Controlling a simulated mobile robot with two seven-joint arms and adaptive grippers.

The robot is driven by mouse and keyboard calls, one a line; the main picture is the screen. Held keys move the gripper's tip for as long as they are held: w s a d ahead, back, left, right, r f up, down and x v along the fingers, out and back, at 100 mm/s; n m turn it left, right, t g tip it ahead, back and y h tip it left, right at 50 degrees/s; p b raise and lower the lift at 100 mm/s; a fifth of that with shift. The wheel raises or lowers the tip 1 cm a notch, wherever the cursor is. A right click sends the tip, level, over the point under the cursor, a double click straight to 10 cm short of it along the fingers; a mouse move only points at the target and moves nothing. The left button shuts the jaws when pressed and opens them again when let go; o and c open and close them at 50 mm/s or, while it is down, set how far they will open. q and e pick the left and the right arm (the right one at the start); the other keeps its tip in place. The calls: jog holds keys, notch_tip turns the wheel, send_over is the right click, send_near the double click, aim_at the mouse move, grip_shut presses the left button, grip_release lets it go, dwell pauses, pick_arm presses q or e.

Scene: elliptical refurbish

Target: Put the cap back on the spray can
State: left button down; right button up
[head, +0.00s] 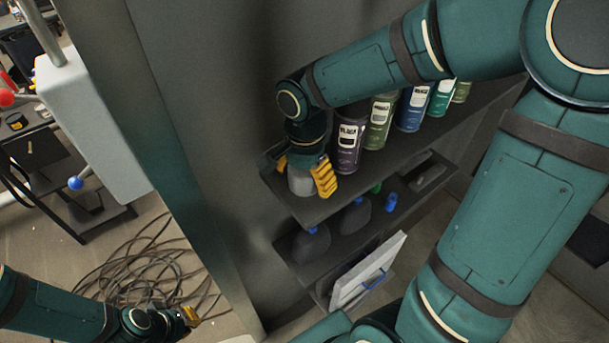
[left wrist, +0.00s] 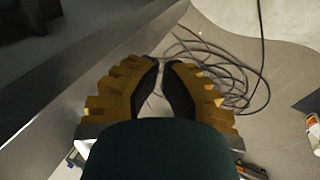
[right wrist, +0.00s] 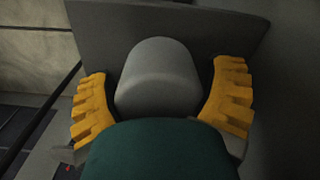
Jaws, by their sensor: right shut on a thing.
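My right gripper (head: 304,180) is at the near left end of the upper shelf, pointing down, its yellow fingers around a smooth grey rounded piece that looks like the cap (head: 299,183). The cap also shows between the fingers in the right wrist view (right wrist: 160,82). It seems at or just above the shelf surface; contact is unclear. Beside it stands a dark purple-grey spray can (head: 348,148), upright; the arm partly covers the tops of the row. My left gripper (head: 188,317) is low at the left, empty, its fingertips nearly together in the left wrist view (left wrist: 163,65).
More spray cans, olive (head: 380,122), blue (head: 413,110) and teal (head: 441,98), stand along the upper shelf (head: 400,160). A lower shelf holds dark bottles with blue caps (head: 355,217). A grey panel rises behind and left. Cables (head: 150,262) lie on the floor.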

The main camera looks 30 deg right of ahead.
pick_arm(q)
jog(key=r+p, duration=0.1)
jog(key=w+r+p, duration=0.1)
jog(key=r+p, duration=0.1)
jog(key=shift+a+r, duration=0.1)
jog(key=shift+r, duration=0.05)
pick_arm(e)
notch_tip(320, 180, up, 18)
jog(key=shift+f, duration=0.15)
